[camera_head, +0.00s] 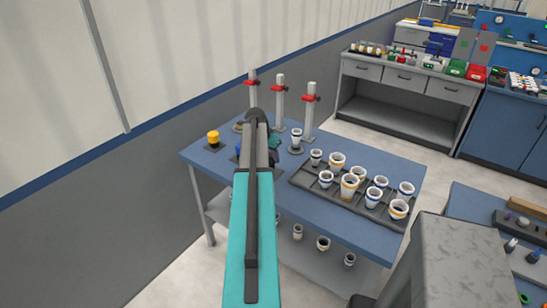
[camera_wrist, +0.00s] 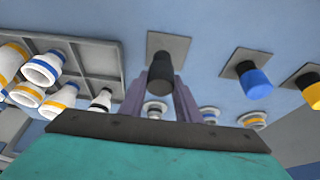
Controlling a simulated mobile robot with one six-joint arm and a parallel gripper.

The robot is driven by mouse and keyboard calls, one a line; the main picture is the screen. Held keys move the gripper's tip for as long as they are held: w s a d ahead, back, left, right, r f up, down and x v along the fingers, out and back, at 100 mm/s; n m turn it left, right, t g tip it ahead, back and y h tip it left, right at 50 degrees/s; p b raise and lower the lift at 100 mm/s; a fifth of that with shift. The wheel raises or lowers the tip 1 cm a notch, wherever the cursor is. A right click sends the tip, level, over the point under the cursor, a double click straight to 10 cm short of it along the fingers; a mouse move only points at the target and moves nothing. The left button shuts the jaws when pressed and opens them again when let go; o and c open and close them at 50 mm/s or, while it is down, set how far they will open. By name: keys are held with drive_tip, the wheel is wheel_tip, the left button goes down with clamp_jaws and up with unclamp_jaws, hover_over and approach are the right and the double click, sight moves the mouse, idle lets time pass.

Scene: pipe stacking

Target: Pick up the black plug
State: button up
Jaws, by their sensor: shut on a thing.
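The black plug (camera_wrist: 160,72) is a short dark cylinder in the wrist view, over a grey square plate (camera_wrist: 181,44). My gripper (camera_wrist: 160,88) has its two grey-purple fingers closed on either side of the plug. Whether the plug still touches the plate is hard to tell. In the head view my arm reaches over the blue table (camera_head: 330,228) and hides the plug and the fingertips.
A blue plug (camera_wrist: 254,80) and a yellow plug (camera_wrist: 313,94) stand on plates beside the black one. A dark tray (camera_head: 293,181) holds several white fittings with coloured bands. Several grey posts with red clamps (camera_head: 279,89) rise at the table's back.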

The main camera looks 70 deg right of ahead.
drive_tip(key=s+a+r+b, duration=0.1)
drive_tip(key=a+b, duration=0.3)
drive_tip(key=a, duration=1)
drive_tip(key=shift+s+r, duration=0.2)
drive_tip(key=shift+s, duration=0.2)
drive_tip(key=shift+w+a, duration=0.1)
drive_tip(key=w+a+r+n+t+y, duration=0.1)
drive_tip(key=w+a+r+n+t, duration=0.3)
drive_tip(key=w+a, duration=0.95)
drive_tip(key=w+a+r+n, duration=0.3)
drive_tip(key=w+a+n, duration=0.3)
drive_tip(key=w+a, duration=0.8)
drive_tip(key=w+a+r+n+y, duration=0.1)
drive_tip(key=w+a+r+n, duration=0.1)
drive_tip(key=a, duration=0.9)
drive_tip(key=w+a+r+n+t+y, duration=0.1)
drive_tip(key=w+a+n, duration=0.4)
drive_tip(key=a, duration=0.7)
drive_tip(key=w+a+r+n+y, duration=0.1)
drive_tip(key=w+a+r+n, duration=0.2)
drive_tip(key=w+a, duration=0.4)
drive_tip(key=a+n, duration=0.1)
drive_tip(key=a, duration=0.4)
drive_tip(key=shift+r+t, duration=0.2)
drive_tip(key=shift+t, duration=0.1)
